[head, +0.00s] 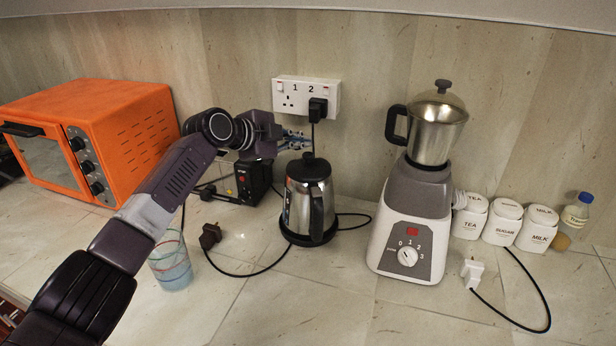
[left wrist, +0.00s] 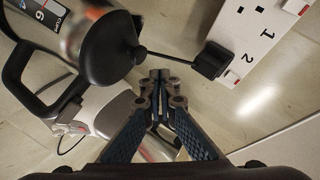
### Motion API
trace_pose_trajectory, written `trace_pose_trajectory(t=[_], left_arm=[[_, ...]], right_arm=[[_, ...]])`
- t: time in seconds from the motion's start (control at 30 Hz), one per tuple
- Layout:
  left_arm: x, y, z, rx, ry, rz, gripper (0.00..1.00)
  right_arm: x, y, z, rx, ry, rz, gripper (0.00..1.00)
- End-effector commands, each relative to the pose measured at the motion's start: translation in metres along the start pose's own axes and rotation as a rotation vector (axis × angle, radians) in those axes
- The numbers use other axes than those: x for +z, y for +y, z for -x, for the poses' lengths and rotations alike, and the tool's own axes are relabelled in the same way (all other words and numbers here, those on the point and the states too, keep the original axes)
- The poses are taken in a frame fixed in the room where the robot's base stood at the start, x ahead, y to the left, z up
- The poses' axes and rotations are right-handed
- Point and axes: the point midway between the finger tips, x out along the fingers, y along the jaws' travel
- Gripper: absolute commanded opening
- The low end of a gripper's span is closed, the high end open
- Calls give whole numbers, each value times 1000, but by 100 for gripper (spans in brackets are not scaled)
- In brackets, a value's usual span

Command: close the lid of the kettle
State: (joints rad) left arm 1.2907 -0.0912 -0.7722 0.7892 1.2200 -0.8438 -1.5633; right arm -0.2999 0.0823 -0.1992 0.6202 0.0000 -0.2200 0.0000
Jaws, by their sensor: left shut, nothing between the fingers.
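A steel kettle (head: 298,208) with a black handle and black base stands upright on the counter, in the middle of the head view. Its black lid (head: 308,168) with a round knob lies over the top and looks down; whether it is fully seated I cannot tell. In the left wrist view, the lid (left wrist: 103,40) shows at the upper left, with the black handle (left wrist: 15,75) beyond it. My left gripper (head: 303,139) is shut and empty, just above and behind the lid near the wall. Its fingertips (left wrist: 160,75) look apart from the lid. My right gripper is not in view.
A wall socket (head: 290,87) with a black plug is behind the kettle. A black appliance (head: 252,185) and an orange oven (head: 130,130) are left, a glass (head: 172,265) front left. A blender (head: 415,215) and white jars (head: 505,222) stand right. Cords cross the counter.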

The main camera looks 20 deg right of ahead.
Motion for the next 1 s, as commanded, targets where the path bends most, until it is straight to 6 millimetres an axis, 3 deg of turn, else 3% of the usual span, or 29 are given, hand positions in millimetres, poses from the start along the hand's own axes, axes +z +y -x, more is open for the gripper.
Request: trace_pose_trajectory(t=[0.1,0.4,1.0], left_arm=[[8,2,-10,0,2,3,0],[21,1,-22,0,1,0,0],[28,0,-27,-1,-1,-2,0]], right_arm=[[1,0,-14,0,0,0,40],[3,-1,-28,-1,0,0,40],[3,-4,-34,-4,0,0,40]])
